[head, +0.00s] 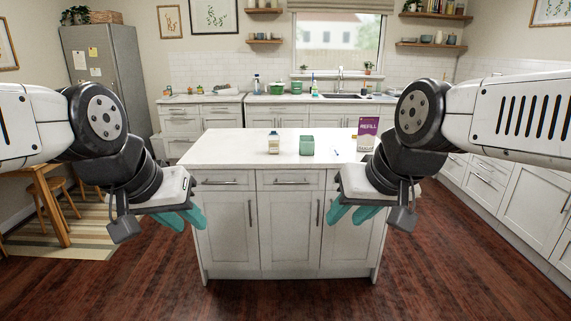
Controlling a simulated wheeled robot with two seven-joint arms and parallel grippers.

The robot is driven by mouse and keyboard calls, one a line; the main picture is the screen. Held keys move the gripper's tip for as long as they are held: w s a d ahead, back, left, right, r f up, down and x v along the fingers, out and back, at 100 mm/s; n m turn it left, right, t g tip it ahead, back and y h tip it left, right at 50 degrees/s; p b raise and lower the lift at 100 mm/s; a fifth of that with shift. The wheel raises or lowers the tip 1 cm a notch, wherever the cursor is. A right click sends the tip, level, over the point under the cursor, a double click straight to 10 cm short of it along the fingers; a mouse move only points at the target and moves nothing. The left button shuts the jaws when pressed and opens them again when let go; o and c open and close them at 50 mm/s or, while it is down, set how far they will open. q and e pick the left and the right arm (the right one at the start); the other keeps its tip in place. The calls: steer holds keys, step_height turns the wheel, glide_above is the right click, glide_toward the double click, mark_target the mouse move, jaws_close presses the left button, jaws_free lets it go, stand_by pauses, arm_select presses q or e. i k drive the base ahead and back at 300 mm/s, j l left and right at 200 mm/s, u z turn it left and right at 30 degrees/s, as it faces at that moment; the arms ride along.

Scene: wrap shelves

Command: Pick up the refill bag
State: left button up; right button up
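The refill bag (368,130) stands upright on the right part of the white island top. It is purple and white with "REFILL" printed on it, and my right arm partly hides its right side. My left gripper (186,219) hangs in front of the island's left side, below the top, with teal fingers. My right gripper (352,215) hangs in front of the island's right side, nearer to me than the bag and below it. Neither gripper touches the bag. The two teal fingers of each gripper show apart with nothing visible between them.
The island top (225,147) also bears a small bottle with a cream label (273,144), a green container (307,145) and a small thin blue item (336,153). The island front (285,235) stands close ahead. Dark wooden floor (150,285) is clear before it.

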mark_target(368, 126)
steer(key=i+z, duration=0.3)
steer(key=i, duration=0.35)
steer(key=i+z, duration=0.3)
steer(key=i, duration=0.35)
steer(key=i+j+z, duration=0.3)
steer(key=i, duration=0.35)
steer(key=i+l+z, duration=0.35)
steer(key=i+l, duration=0.25)
